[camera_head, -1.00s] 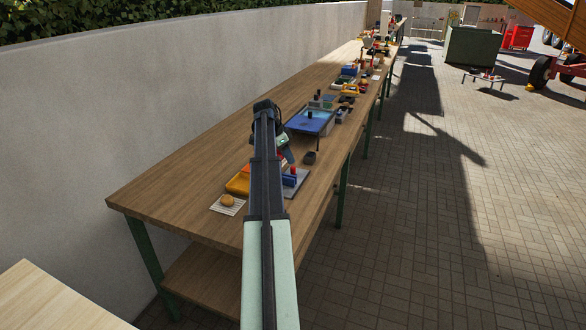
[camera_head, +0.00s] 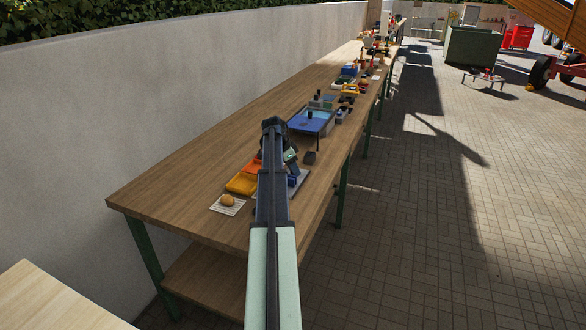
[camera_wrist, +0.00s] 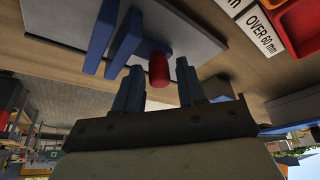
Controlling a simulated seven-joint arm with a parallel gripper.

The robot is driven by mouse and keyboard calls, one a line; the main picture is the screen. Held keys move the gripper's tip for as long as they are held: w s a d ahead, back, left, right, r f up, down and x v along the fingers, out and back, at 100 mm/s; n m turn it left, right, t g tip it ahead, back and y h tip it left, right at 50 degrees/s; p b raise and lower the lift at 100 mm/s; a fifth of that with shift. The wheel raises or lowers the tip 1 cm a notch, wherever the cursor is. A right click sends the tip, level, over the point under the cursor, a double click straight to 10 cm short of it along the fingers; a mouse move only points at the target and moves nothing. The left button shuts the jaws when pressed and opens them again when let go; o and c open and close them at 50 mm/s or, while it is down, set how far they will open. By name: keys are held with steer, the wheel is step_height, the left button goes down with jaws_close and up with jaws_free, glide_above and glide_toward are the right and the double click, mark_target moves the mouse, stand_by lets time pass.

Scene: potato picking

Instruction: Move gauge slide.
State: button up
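The gauge stands on a grey plate (camera_wrist: 60,55), with two blue upright bars (camera_wrist: 100,35) in the wrist view. A red knob (camera_wrist: 158,72) on a blue part (camera_wrist: 156,48) is beside the bars; I take this for the slide. My gripper (camera_wrist: 159,66) is open, with one finger on each side of the red knob and a visible gap on both sides. In the head view the gauge's blue part (camera_head: 292,181) and plate (camera_head: 301,184) show right of my arm; the knob is hidden there.
A yellow tray (camera_head: 240,184) and an orange tray (camera_head: 251,166) lie left of my arm. A dark block (camera_head: 310,158) and a blue basin (camera_head: 305,126) stand farther back. An "OVER 60 mm" label (camera_wrist: 263,34) lies near the gauge.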

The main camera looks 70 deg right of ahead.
jaws_close()
steer(key=shift+d, duration=0.1)
stand_by(0.3)
steer(key=d, duration=0.4)
steer(key=shift+d, duration=0.3)
steer(key=shift+a, duration=0.1)
steer(key=shift+o, duration=0.9)
jaws_free()
